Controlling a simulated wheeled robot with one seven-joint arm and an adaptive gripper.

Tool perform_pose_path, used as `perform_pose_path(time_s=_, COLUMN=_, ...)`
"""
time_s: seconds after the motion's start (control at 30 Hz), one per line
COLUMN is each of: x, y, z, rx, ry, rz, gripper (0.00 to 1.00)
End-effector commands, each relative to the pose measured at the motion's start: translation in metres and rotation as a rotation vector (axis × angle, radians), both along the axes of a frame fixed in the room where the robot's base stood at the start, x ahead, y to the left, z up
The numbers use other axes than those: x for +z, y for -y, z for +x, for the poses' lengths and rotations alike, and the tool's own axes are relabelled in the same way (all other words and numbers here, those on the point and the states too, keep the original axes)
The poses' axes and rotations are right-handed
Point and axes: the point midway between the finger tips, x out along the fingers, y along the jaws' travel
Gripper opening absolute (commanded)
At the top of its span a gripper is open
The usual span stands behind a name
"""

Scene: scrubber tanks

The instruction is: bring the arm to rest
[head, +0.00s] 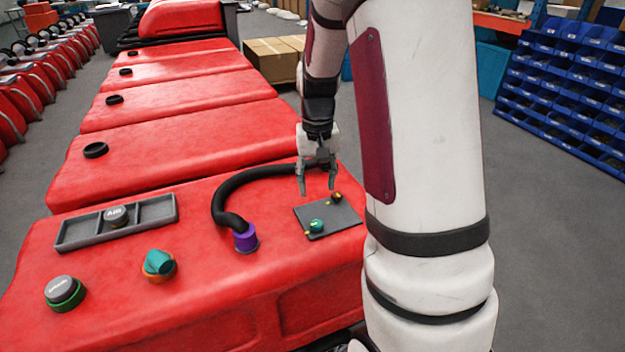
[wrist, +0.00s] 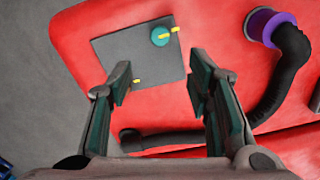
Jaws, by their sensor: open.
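A teal piece with a yellow part (head: 316,225) lies on the mat. A small brown and yellow piece (head: 337,197) sits at the mat's far side, below the fingertips, and is partly hidden by a finger in the wrist view.
A black hose (head: 222,195) with a purple cuff (head: 245,238) lies close to my gripper. A grey tray (head: 75,235) holds a grey cap (head: 116,215). A teal and orange fitting (head: 159,264) and a green-ringed cap (head: 64,292) stand at the left. Cardboard boxes (head: 270,62) stand behind.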

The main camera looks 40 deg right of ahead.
Motion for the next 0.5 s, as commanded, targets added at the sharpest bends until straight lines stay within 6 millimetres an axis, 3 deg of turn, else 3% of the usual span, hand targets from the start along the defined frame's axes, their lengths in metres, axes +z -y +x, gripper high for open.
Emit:
perform_pose_path(time_s=0.3, x=0.003, y=-0.002, z=0.0, rx=0.004, ry=0.004, rz=0.0, gripper=0.46)
perform_pose_path(time_s=0.37, x=0.011, y=-0.007, z=-0.002, rx=0.013, ry=0.012, rz=-0.001, gripper=0.46)
perform_pose_path(time_s=0.5, x=0.049, y=-0.033, z=-0.013, rx=0.065, ry=0.053, rz=-0.002, gripper=0.46)
